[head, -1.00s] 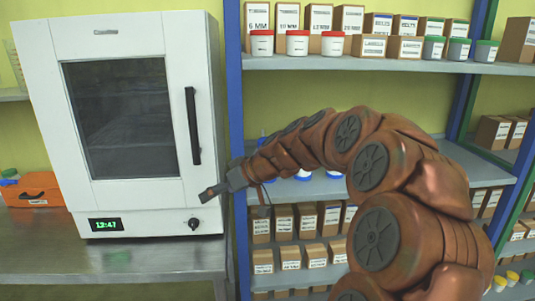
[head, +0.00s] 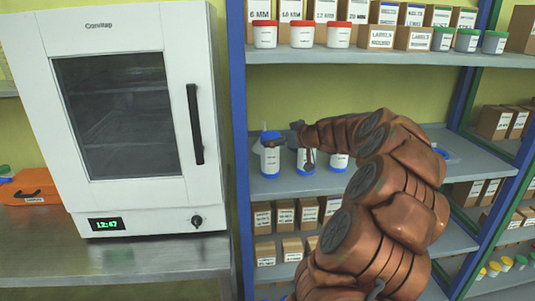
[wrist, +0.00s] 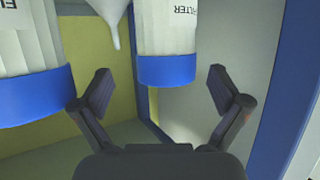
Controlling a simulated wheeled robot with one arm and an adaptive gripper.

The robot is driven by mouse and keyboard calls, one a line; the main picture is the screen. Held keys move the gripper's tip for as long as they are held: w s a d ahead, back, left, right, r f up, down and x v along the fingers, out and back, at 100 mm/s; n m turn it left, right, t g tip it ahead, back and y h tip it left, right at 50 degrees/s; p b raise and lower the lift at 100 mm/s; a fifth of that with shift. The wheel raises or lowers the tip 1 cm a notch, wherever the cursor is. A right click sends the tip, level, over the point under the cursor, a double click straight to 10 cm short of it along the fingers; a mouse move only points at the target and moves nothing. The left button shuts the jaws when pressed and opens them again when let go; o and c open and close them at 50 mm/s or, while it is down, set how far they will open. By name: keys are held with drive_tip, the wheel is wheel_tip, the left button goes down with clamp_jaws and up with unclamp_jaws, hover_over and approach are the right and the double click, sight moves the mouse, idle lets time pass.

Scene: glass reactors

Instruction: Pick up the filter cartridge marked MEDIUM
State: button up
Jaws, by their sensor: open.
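Three white filter cartridges with blue ends stand in a row on the middle shelf in the head view: a left one (head: 270,160), a middle one (head: 306,168) partly behind my gripper, and a right one (head: 339,161). Their size markings are too small to read. My gripper (head: 303,140) is at the middle cartridge. In the wrist view, my open gripper (wrist: 160,80) has a cartridge (wrist: 167,25) between and beyond its fingers, with "FILTER" partly showing. Another cartridge (wrist: 30,90) is at the left. I cannot tell which one is MEDIUM.
A blue rack post (head: 237,150) stands left of the cartridges, beside a white oven (head: 130,190) on a steel bench (head: 150,262). The upper shelf (head: 400,57) holds boxes and lidded jars. Small boxes (head: 285,215) fill the shelf below. A funnel-like tip (wrist: 116,30) hangs between the cartridges.

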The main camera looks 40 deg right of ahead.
drive_tip(key=x, duration=0.1)
drive_tip(key=p+x, duration=0.1)
drive_tip(key=x, duration=0.1)
drive_tip(key=p+x, duration=0.1)
drive_tip(key=shift+w+a+f, duration=0.15)
drive_tip(key=shift+a+f, duration=0.1)
drive_tip(key=shift+a, duration=0.1)
drive_tip(key=c, duration=1.4)
drive_tip(key=shift+r, duration=0.1)
